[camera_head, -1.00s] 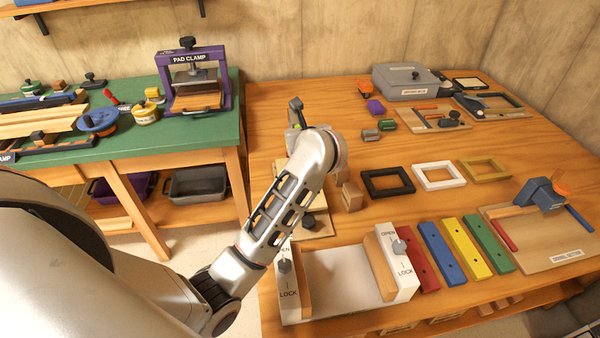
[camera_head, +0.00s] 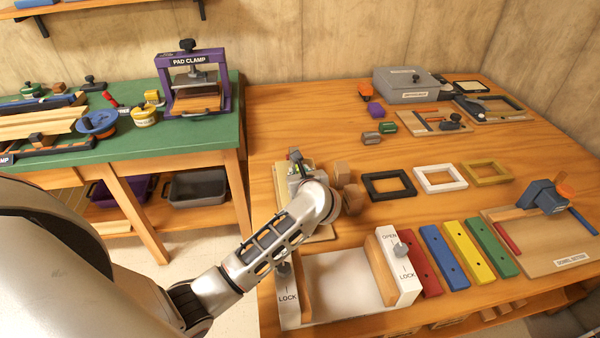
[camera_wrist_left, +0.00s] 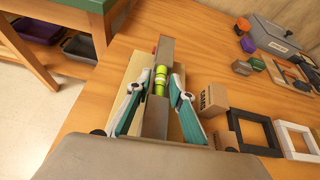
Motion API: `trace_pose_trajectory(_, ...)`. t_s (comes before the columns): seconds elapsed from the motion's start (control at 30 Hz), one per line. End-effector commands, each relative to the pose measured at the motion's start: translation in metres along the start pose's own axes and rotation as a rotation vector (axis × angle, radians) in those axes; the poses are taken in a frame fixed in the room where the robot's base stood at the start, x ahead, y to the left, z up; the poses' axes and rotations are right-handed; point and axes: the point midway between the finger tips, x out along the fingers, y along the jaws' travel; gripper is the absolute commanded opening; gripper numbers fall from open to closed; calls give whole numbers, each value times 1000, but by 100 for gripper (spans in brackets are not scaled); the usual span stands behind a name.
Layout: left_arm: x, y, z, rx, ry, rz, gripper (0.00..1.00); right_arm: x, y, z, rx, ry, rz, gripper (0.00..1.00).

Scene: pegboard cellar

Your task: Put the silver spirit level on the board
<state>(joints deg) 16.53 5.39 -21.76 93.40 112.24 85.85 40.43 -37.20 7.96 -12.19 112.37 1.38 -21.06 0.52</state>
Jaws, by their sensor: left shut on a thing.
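In the left wrist view the silver spirit level (camera_wrist_left: 154,122), a grey bar with a bright green vial, lies lengthwise between the fingers of my left gripper (camera_wrist_left: 153,98). The gripper is shut on it. The pale board (camera_wrist_left: 136,70) shows directly beneath, on both sides of the level; I cannot tell whether the level touches it. In the head view my left gripper (camera_head: 297,170) is over the board (camera_head: 322,233), which my wrist and forearm largely hide. The level is mostly hidden there. My right gripper is not in view.
Wooden blocks (camera_head: 342,173) stand close to the right of my wrist. Black (camera_head: 388,185), white and yellow frames lie farther right. A white fixture with LOCK labels (camera_head: 398,268) and coloured bars are in front. The green table (camera_head: 165,138) stands left, across a gap.

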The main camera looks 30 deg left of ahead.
Motion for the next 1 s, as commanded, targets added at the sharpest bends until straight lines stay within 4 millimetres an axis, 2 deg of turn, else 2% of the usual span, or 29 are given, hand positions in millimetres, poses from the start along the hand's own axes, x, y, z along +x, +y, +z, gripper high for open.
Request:
trace_pose_trajectory(0.53, 4, 0, -8, 0, -1, -1, 0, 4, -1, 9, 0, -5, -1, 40)
trace_pose_trajectory(0.57, 3, 0, -7, 0, 0, 0, 29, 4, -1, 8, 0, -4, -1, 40)
trace_pose_trajectory(0.6, 3, 0, -6, 0, 0, 0, 38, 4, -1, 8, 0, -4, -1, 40)
trace_pose_trajectory(1.0, 2, 0, -3, 0, -1, 0, 38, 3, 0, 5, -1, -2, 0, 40)
